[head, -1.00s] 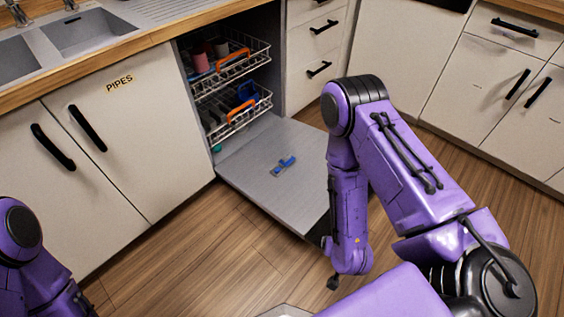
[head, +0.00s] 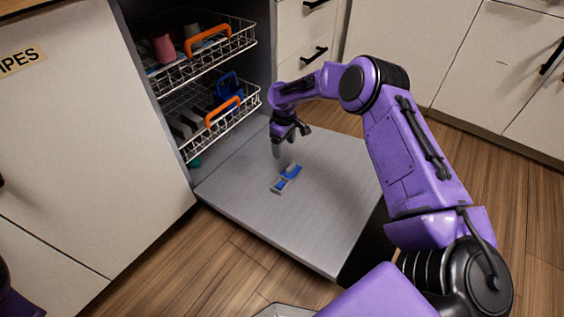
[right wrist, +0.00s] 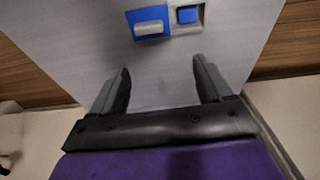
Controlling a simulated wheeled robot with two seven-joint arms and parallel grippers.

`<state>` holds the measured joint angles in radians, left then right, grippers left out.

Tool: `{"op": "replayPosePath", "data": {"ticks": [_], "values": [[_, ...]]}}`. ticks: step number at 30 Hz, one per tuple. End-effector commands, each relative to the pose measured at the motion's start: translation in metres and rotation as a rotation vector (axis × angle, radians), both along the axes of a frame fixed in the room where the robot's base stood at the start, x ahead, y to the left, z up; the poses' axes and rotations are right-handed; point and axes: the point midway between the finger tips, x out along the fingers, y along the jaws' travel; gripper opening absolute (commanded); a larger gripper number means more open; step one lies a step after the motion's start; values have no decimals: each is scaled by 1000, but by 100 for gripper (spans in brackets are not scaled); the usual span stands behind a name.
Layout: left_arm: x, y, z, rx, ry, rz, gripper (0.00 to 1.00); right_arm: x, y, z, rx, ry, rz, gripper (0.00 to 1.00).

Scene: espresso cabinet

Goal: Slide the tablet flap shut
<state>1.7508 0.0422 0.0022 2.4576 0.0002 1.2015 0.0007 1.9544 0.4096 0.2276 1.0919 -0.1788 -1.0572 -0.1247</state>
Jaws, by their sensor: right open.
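The tablet flap (head: 292,170) is a small blue piece on the inner face of the lowered dishwasher door. In the right wrist view the flap (right wrist: 150,14) has a pale raised grip and sits beside the open tablet compartment (right wrist: 187,27), a grey frame with a blue tablet inside. The compartment also shows in the head view (head: 279,185). My right gripper (head: 282,148) is above the door, just on the rack side of the flap. In its wrist view my right gripper (right wrist: 161,66) is open and empty, its fingers apart from the flap. My left gripper is out of view.
The lowered door (head: 325,215) lies flat and is otherwise bare. An upper rack (head: 175,75) with cups and a lower rack (head: 185,150) stand inside the dishwasher, both with orange handles. Cabinets flank it; wooden floor is clear in front.

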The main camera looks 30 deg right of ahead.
Motion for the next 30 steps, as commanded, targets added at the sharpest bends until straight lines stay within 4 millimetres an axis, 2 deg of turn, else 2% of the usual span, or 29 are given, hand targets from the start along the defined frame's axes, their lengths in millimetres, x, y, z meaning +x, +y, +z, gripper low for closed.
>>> {"op": "replayPosePath", "data": {"ticks": [1, 3, 9, 13, 18, 26, 30], "values": [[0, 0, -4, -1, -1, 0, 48, -7, -10, -7, -3, 9, -10, 79], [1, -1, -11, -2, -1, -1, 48, -11, -17, -20, -2, 11, -19, 79], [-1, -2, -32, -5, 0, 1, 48, -10, -15, -68, -3, 9, -18, 79], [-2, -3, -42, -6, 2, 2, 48, -9, -13, -91, -2, 8, -16, 79], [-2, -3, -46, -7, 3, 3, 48, -8, -12, -104, -2, 5, -14, 79], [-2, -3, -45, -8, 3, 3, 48, -7, -12, -104, -2, 5, -13, 79], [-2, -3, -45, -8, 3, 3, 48, -7, -12, -104, -2, 5, -14, 33]]}}
